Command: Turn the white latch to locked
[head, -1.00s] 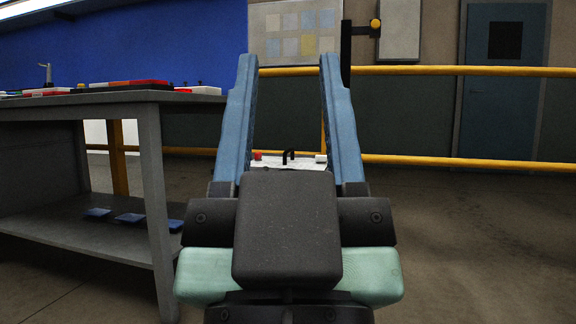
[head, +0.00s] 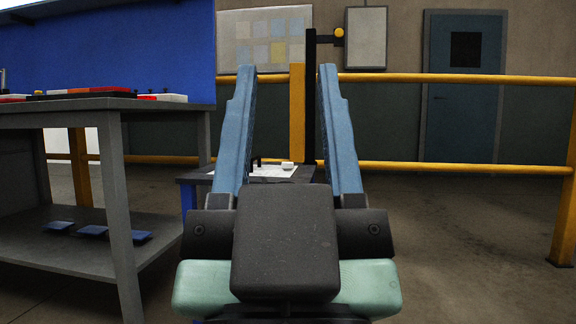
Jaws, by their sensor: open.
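My gripper (head: 287,72) is in the middle of the head view, its two blue fingers wide apart with nothing between them. A small white piece (head: 287,165) shows low between the fingers, on a white plate (head: 268,172) on a low dark stand. It may be the white latch, but it is too small to tell, and whether it is locked cannot be seen. A black upright handle (head: 257,161) stands at the left of the plate. My gripper hides part of the plate and stand.
A grey workbench (head: 60,108) with red, white and dark items is on the left. A yellow railing (head: 450,78) crosses the back. Open floor lies to the right.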

